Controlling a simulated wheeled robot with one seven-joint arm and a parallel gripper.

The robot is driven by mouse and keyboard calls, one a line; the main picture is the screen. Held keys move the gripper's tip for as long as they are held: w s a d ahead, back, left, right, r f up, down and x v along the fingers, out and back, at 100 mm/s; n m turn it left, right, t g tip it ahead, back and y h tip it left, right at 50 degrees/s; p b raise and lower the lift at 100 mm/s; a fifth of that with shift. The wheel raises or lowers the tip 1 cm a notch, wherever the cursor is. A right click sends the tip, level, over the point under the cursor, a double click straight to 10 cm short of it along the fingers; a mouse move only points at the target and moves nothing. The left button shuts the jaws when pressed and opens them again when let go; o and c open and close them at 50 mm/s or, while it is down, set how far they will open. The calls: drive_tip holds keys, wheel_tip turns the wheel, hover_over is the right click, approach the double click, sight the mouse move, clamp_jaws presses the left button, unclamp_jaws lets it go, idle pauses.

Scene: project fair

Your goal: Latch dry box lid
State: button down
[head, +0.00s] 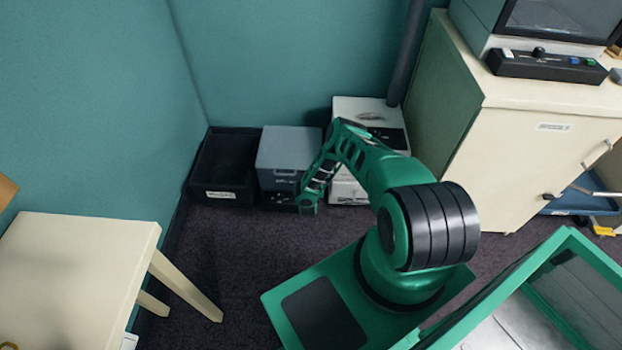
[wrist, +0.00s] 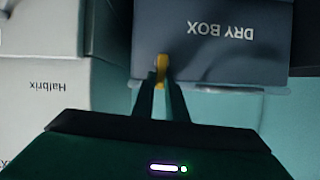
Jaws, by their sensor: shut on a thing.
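The dry box (head: 288,148) is a blue-grey box on the floor against the back wall, with its lid on top in the head view. In the wrist view its dark front (wrist: 215,50) shows upside down, with the words DRY BOX. A yellow latch tab (wrist: 160,70) is at the edge of this front. My gripper (head: 308,200) is in front of the box, its tips hard to make out there. In the wrist view my gripper (wrist: 161,78) is shut on the yellow tab. The fingers partly cover the tab, and I cannot tell whether the latch is engaged.
A black open bin (head: 222,165) stands left of the dry box. A white box (head: 348,190), marked Halbrix in the wrist view (wrist: 45,85), stands close on its right. A cream cabinet (head: 520,150) is at right, a cream table (head: 75,270) at left. Carpet (head: 235,260) between is clear.

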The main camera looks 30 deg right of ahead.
drive_tip(key=shift+s+a+f+n, duration=0.1)
drive_tip(key=shift+f+n, duration=0.05)
drive_tip(key=shift+n, duration=0.15)
drive_tip(key=shift+g, duration=0.3)
drive_tip(key=c, duration=1.9)
unclamp_jaws()
drive_tip(key=shift+o, duration=0.7)
drive_tip(key=shift+a, duration=0.1)
drive_tip(key=v, duration=1)
drive_tip(key=shift+s+a, duration=0.2)
drive_tip(key=shift+a, duration=0.1)
drive_tip(key=shift+w, duration=0.1)
